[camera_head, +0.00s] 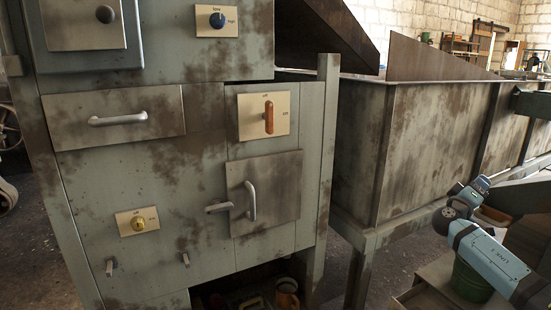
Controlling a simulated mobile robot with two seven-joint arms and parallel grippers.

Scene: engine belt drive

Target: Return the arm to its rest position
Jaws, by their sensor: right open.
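My right arm, pale blue and black, comes in from the lower right. My right gripper (466,194) is small in the picture, open, with nothing seen in it. It is well to the right of the cabinet and in front of the long metal bin, touching neither as far as I can tell. The finger details are too small to make out. My left gripper and left arm are out of view.
A rusty bin (430,140) extends right. A green bucket (470,281) sits below my arm.

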